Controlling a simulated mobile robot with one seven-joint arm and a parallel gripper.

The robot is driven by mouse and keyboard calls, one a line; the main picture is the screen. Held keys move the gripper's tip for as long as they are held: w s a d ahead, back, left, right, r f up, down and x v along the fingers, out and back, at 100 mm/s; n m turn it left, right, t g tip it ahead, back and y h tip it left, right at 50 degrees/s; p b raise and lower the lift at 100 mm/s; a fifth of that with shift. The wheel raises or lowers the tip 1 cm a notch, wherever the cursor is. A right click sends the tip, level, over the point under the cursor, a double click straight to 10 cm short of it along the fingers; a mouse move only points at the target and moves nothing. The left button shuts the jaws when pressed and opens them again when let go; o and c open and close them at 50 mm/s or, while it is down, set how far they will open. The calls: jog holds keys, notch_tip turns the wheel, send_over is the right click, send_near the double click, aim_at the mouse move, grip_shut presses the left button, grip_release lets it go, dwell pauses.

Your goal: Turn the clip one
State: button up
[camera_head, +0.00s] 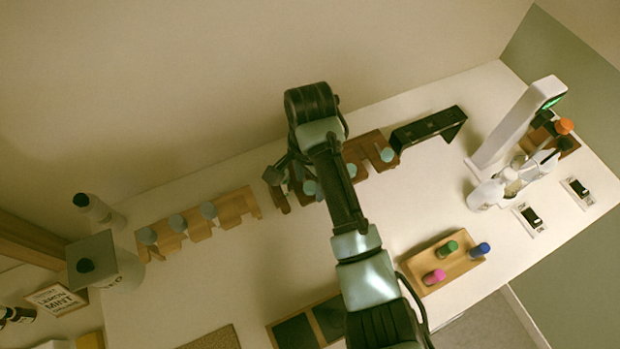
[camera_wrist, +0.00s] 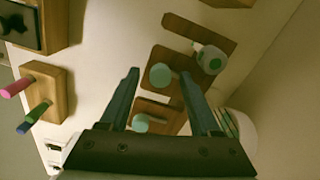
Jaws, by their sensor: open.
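No part is clearly marked as the clip, and I cannot tell which one it is. A dark wooden row (camera_head: 368,146) with pale teal round tops, one of them this teal top (camera_head: 387,155), stands along the wall. In the wrist view, a teal top (camera_wrist: 160,76) shows between my fingers, with another teal top (camera_wrist: 141,123) nearer. My gripper (camera_wrist: 159,72) is open and empty over this row. In the head view, my arm hides part of the row and most of the gripper.
A lighter wooden row (camera_head: 228,211) with blue-grey tops stands left. A black stand (camera_head: 430,128) and a white dispenser (camera_head: 511,128) are right. A wooden block with coloured pegs (camera_head: 420,285) sits in front.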

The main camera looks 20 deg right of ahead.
grip_shut()
jog(key=shift+r, duration=0.1)
dwell(0.3)
jog(key=n+p, duration=0.2)
jog(key=n, duration=0.2)
jog(key=shift+p, duration=0.3)
jog(key=n+p, duration=0.2)
jog(key=n, duration=0.3)
jog(key=n+p, duration=0.2)
jog(key=n, duration=0.2)
jog(key=shift+n, duration=0.4)
jog(key=shift+n+p, duration=0.45)
jog(key=shift+n, duration=1.55)
jog(key=shift+w, duration=0.1)
